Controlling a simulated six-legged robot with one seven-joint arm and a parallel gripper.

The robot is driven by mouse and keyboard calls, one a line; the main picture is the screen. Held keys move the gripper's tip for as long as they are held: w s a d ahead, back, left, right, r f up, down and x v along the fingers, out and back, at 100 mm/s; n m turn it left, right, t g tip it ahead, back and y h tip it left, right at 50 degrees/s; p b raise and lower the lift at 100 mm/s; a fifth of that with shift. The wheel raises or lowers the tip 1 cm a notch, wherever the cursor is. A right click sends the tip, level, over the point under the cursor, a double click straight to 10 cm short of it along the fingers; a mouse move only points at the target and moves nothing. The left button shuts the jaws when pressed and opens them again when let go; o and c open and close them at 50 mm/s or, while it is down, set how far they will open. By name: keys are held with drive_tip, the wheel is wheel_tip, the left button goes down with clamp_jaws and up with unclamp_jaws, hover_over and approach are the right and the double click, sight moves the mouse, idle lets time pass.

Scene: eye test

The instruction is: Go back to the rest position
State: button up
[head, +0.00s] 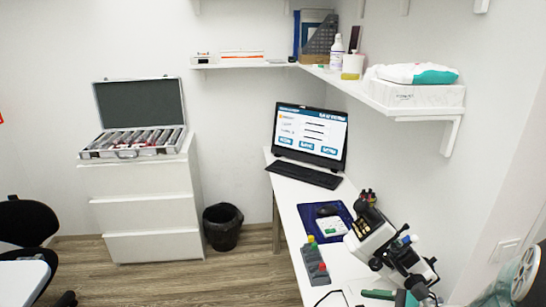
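My gripper is not in view, and I see no part of my arm that I can be sure of. The task names no object. The white desk (290,217) runs along the right wall. On it stands a white and black optical instrument (375,235) with knobs, tilted up towards the back left. A monitor (311,133) with a lit eye-test page stands at the far end, with a black keyboard (304,175) in front of it.
An open case of lenses (133,140) sits on a white drawer cabinet (150,210). A black bin (222,226) stands beside it. A black chair (28,222) and white table (22,280) are at lower left. Wooden floor (180,285) is clear in the middle. A wall shelf (385,105) juts out.

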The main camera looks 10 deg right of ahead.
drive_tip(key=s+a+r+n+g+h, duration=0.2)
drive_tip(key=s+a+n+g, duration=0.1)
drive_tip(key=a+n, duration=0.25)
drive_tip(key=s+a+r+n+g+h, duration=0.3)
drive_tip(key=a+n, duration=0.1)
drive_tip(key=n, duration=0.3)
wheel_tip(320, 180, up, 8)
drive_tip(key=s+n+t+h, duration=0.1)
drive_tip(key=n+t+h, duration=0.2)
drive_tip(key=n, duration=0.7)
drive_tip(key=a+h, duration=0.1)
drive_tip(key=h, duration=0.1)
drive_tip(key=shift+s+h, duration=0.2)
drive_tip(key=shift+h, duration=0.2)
